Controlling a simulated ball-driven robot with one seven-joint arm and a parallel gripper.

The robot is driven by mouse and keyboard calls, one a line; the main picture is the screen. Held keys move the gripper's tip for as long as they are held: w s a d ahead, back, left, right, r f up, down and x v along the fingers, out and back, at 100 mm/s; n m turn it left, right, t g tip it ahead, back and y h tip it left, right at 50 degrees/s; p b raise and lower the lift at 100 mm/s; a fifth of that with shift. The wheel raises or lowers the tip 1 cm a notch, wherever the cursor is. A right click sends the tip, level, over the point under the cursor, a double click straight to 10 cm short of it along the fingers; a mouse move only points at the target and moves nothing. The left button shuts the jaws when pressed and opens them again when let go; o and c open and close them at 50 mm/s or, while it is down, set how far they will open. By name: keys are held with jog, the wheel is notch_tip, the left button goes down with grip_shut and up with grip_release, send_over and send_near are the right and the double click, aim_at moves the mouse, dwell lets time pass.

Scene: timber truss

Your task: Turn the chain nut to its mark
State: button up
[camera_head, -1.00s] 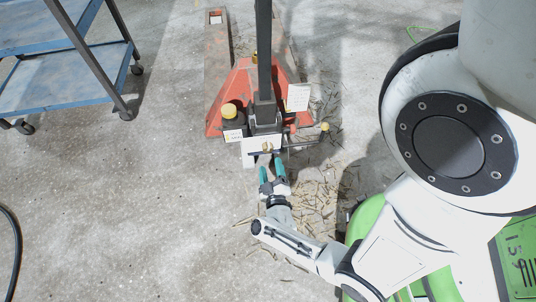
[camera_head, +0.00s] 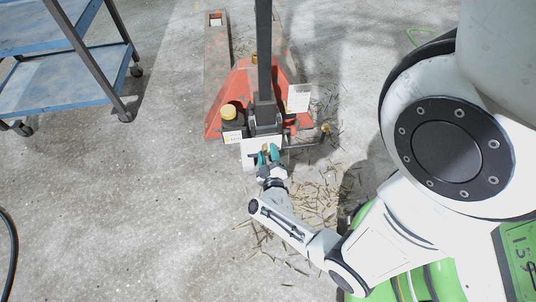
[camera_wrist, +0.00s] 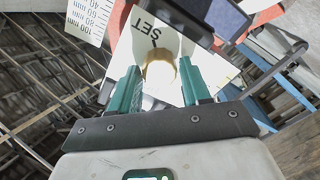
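The chain nut (camera_wrist: 160,77) is a rounded brass piece in front of a white plate (camera_wrist: 145,40). The plate carries the word SET and a short dark mark (camera_wrist: 155,36) above the nut in the wrist view. My gripper (camera_wrist: 160,85) has teal fingers on both sides of the nut, very close to it. I cannot tell whether they press on it. In the head view my gripper (camera_head: 268,155) is at the white plate (camera_head: 248,153) on the red pallet truck (camera_head: 229,85); the nut is small and partly hidden there.
A dark post (camera_head: 264,50) rises above the plate. A yellow-capped dark part (camera_head: 229,113) is left of it, and a thin bar (camera_head: 308,141) sticks out right. A blue cart (camera_head: 70,88) stands at left.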

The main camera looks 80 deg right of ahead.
jog(key=c, duration=0.7)
jog(key=m, duration=1)
jog(key=shift+m+b, duration=0.3)
jog(key=shift+m, duration=0.1)
jog(key=m+b, duration=0.1)
jog(key=m, duration=0.5)
jog(key=shift+s+f, duration=0.1)
jog(key=shift+s, duration=0.05)
jog(key=m+b, duration=0.1)
jog(key=m, duration=0.5)
jog(key=shift+m+b, duration=0.4)
